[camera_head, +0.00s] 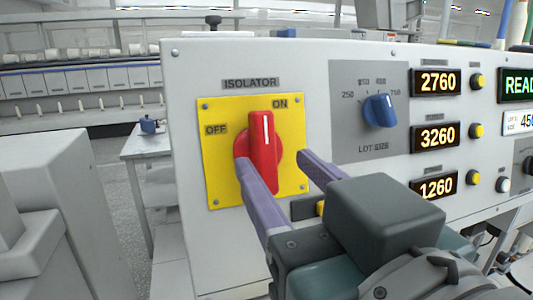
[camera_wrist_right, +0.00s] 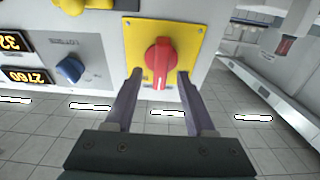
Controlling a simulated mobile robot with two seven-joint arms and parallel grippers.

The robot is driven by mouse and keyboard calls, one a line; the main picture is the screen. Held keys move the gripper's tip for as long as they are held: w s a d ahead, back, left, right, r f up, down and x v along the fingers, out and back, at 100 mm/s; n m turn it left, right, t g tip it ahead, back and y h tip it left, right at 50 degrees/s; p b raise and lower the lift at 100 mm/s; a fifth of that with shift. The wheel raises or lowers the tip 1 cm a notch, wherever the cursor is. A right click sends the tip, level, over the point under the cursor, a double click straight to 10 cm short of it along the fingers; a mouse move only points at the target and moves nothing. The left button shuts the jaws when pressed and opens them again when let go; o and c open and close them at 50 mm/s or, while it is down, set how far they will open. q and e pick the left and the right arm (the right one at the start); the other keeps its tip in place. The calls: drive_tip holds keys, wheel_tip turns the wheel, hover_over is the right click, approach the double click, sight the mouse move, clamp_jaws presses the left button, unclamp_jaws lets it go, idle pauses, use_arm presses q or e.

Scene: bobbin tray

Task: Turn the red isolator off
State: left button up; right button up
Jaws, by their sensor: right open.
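The red isolator (camera_head: 263,150) is a rotary handle on a yellow plate (camera_head: 222,180) fixed to a light grey panel. The handle stands upright, its white mark at the top near the ON label (camera_head: 280,104). The OFF label (camera_head: 216,129) is at the plate's left. My right gripper (camera_head: 275,158) is open, one finger on each side of the handle's lower part in the picture; I cannot tell whether they touch it. In the right wrist view the red handle (camera_wrist_right: 160,60) shows between and beyond the two open fingers (camera_wrist_right: 158,74). My left gripper is not in view.
Right of the plate is a blue lot-size knob (camera_head: 380,111), with displays reading 2760, 3260 and 1260 and yellow buttons (camera_head: 477,82) beside them. A small table (camera_head: 150,147) stands left of the panel. Open floor (camera_head: 115,200) shows at the left.

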sight(269, 157)
drive_tip(key=shift+x, duration=1.65)
drive_tip(key=shift+a, duration=0.1)
clamp_jaws()
